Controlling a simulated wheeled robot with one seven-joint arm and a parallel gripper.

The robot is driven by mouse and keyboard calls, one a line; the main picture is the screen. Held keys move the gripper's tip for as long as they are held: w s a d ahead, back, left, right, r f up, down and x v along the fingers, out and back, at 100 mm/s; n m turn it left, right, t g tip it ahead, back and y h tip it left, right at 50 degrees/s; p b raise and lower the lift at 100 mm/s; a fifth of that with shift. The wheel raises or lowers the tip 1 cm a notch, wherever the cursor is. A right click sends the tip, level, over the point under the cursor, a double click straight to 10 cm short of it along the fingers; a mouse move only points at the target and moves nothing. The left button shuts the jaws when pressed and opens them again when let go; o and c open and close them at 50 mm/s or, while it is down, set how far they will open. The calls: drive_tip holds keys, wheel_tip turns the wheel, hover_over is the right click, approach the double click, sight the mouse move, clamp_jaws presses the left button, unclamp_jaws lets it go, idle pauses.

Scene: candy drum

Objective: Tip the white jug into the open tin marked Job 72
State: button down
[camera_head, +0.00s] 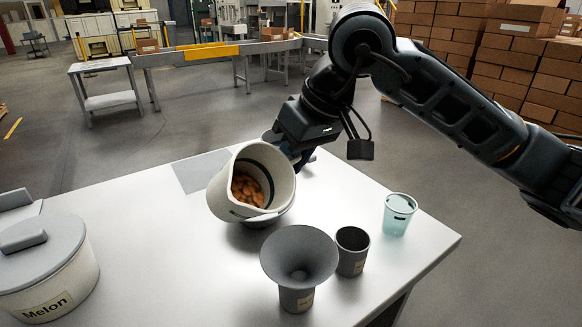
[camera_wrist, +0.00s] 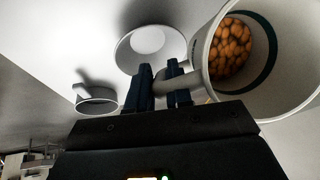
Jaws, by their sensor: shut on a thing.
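The white jug (camera_head: 222,190) is held above the table, tilted with its mouth toward the head camera and lower left. Orange-brown candies lie inside it, and none is seen falling. My gripper (camera_wrist: 160,85) is shut on the jug's handle; the jug (camera_wrist: 209,45) is at right in the wrist view. In the head view, an open dark-grey tin (camera_head: 352,262) and a grey tin with a wide flared funnel top (camera_head: 301,262) stand in front of the jug to the right.
A lidded white tin marked Melon (camera_head: 50,285) stands at the left. A teal translucent cup (camera_head: 398,215) stands at right near the table edge. A pale round vessel (camera_head: 262,222) is partly hidden behind the jug. The white table (camera_head: 160,260) is clear at left centre.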

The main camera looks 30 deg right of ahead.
drive_tip(key=shift+s+f+t+y+b, duration=0.15)
drive_tip(key=shift+f+t+y+b, duration=0.15)
drive_tip(key=shift+f+t+b, duration=0.55)
drive_tip(key=t+b, duration=0.1)
drive_tip(key=b, duration=0.2)
drive_tip(key=shift+d+r, duration=0.1)
drive_tip(key=shift+s+t+b, duration=0.1)
drive_tip(key=shift+t+b, duration=0.15)
drive_tip(key=shift+b, duration=0.45)
drive_tip(key=s+t+y+b, duration=0.1)
drive_tip(key=t+b, duration=0.1)
drive_tip(key=b, duration=0.6)
drive_tip(key=r+t+y+b, duration=0.1)
drive_tip(key=t+b, duration=0.2)
drive_tip(key=b, duration=0.5)
drive_tip(key=s+t+y+b, duration=0.1)
drive_tip(key=t+b, duration=0.1)
drive_tip(key=b, duration=0.6)
drive_tip(key=shift+s+d+r+n+t, duration=0.15)
drive_tip(key=shift+s+d+n+t, duration=0.15)
drive_tip(key=shift+d+n, duration=0.1)
drive_tip(key=shift+r+b, duration=0.15)
drive_tip(key=shift+b, duration=0.15)
drive_tip(key=shift+s+f+t+y+b, duration=0.2)
drive_tip(key=shift+t+y+b, duration=0.1)
drive_tip(key=shift+b, duration=0.9)
